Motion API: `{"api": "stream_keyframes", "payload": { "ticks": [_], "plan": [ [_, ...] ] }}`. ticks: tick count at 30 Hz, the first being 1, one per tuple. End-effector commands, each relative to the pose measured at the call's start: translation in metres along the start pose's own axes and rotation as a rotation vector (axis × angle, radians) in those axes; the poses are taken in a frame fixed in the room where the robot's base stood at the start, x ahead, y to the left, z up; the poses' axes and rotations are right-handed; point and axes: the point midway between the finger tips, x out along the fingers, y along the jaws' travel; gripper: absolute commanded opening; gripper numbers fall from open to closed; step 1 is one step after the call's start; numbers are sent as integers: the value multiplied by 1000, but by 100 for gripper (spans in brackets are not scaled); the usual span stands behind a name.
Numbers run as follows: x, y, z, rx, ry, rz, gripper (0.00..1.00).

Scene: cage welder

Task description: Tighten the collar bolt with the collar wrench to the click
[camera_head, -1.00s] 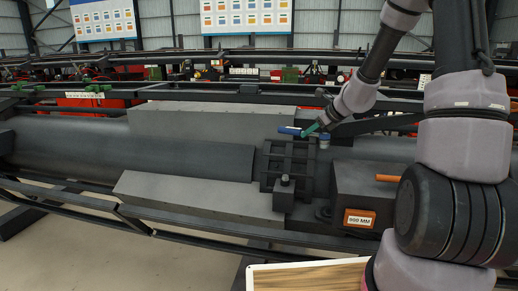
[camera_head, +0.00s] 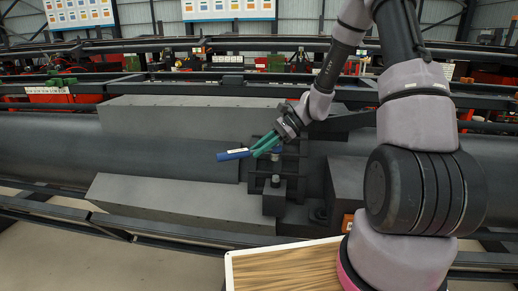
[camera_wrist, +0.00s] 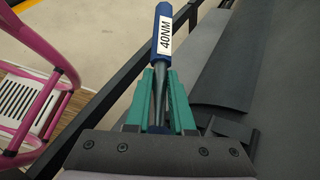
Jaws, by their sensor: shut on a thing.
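My gripper (camera_head: 267,145) has teal fingers shut on the collar wrench (camera_head: 234,154), whose blue handle points left in the head view. In the wrist view the wrench handle (camera_wrist: 163,35) carries a white 40NM label, and its grey shaft runs back between the fingers (camera_wrist: 159,100). The dark collar (camera_head: 292,163) sits around the large grey tube, just below and right of my gripper. A bolt-like stud (camera_head: 276,180) stands on the block at its front; I cannot tell whether it is the collar bolt. The wrench's working end is hidden, so its contact with any bolt cannot be told.
A dark box (camera_head: 345,185) stands right of the collar, partly behind my arm. Long rails (camera_head: 150,236) run in front of the tube (camera_head: 120,150). A wooden-topped board (camera_head: 285,268) is at the front. A pink frame (camera_wrist: 45,85) shows at left in the wrist view.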

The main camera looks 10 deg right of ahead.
Motion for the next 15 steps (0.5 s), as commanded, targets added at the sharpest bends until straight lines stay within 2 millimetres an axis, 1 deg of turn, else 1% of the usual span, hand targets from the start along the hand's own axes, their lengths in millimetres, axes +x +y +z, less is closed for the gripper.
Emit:
{"api": "stream_keyframes", "payload": {
  "ticks": [6, 11, 15],
  "plan": [
    [-2, 0, -2, 5, -1, 2, 0],
    [6, 3, -12, 6, -3, 3, 0],
    [15, 6, -24, 7, -2, 2, 0]
  ]
}}
